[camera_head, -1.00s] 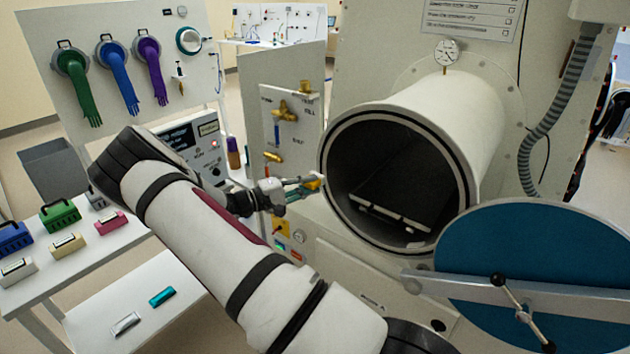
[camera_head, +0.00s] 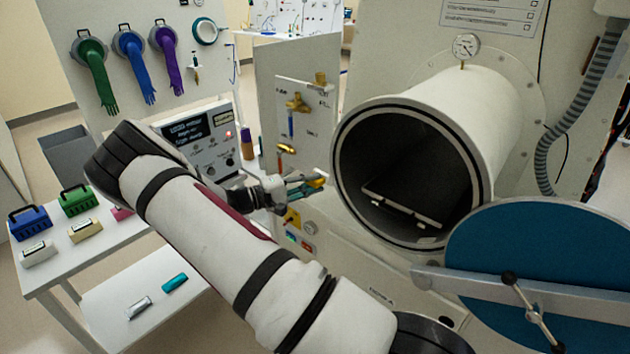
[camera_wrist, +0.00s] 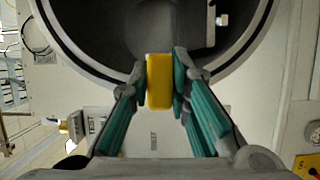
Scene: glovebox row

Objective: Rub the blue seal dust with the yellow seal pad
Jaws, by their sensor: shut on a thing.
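My gripper (camera_wrist: 159,92) is shut on the yellow seal pad (camera_wrist: 159,72), which sits upright between its two teal fingers in the wrist view. In the head view, my gripper (camera_head: 303,189) is just left of the round chamber opening, with the pad (camera_head: 317,183) showing small at its tip. The chamber's dark ring seal (camera_head: 338,165) runs around the opening; in the wrist view, its lower rim (camera_wrist: 110,82) passes behind the gripper and pad. I cannot tell whether the pad touches it. I cannot make out any blue dust; part of the rim is hidden.
The chamber's blue round door (camera_head: 560,255) stands open at the lower right, with a bar and handle across it. A tray (camera_head: 405,205) lies inside the chamber. A valve panel (camera_head: 305,125) stands behind my gripper. A white table (camera_head: 70,270) with several coloured cases is at left.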

